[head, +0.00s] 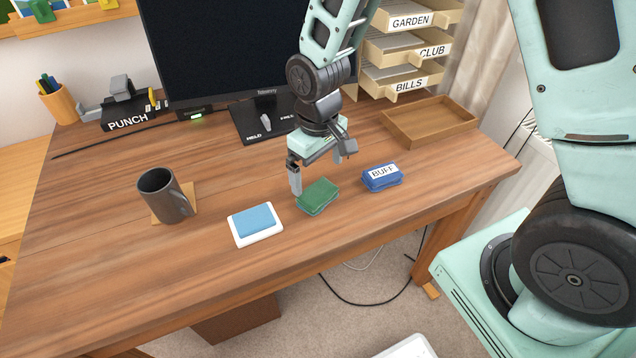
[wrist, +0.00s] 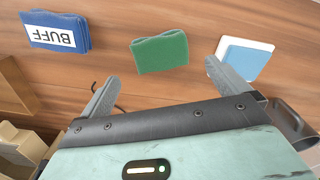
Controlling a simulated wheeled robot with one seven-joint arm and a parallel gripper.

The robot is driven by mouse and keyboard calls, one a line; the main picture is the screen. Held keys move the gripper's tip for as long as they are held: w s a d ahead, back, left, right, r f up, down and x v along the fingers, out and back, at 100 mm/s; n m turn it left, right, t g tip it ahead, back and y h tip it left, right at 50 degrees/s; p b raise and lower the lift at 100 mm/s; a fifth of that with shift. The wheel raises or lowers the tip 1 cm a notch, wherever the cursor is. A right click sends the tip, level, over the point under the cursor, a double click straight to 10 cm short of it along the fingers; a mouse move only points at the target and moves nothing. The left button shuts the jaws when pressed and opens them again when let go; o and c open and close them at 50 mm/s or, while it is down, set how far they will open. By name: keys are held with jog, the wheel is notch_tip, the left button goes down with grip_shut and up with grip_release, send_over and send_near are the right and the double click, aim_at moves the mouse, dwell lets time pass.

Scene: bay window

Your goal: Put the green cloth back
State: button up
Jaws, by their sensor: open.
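The green cloth (head: 318,196) lies folded on the desk, between a light blue folded cloth and a dark blue one. It also shows in the wrist view (wrist: 160,53), ahead of the jaws and roughly between them. My gripper (head: 320,174) is open and empty, just above and behind the green cloth. In the wrist view my gripper (wrist: 166,78) has its two fingers spread apart, with nothing between the tips. The light blue cloth (head: 256,220) rests on a white pad (head: 274,234). The dark blue cloth (head: 389,178) is labelled BUFF.
A grey mug (head: 165,196) stands on a wooden coaster (head: 191,192) at the left. An empty wooden tray (head: 430,124) lies at the right. Labelled letter trays (head: 404,80), a monitor (head: 235,45) and a punch (head: 122,105) stand at the back. The front desk strip is clear.

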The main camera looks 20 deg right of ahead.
aim_at(318, 192)
jog(key=s+a+r+n, duration=0.1)
jog(key=s+a+r, duration=0.2)
jog(key=s+r, duration=0.3)
jog(key=s+a+r+n, duration=0.2)
jog(key=s+r, duration=0.5)
jog(key=s, duration=0.7)
jog(key=shift+a+r+y, duration=0.25)
jog(key=shift+a+y, duration=0.05)
jog(key=shift+a, duration=0.3)
notch_tip(318, 192, up, 2)
jog(key=shift+r+p, duration=0.15)
jog(key=shift+p, duration=1.05)
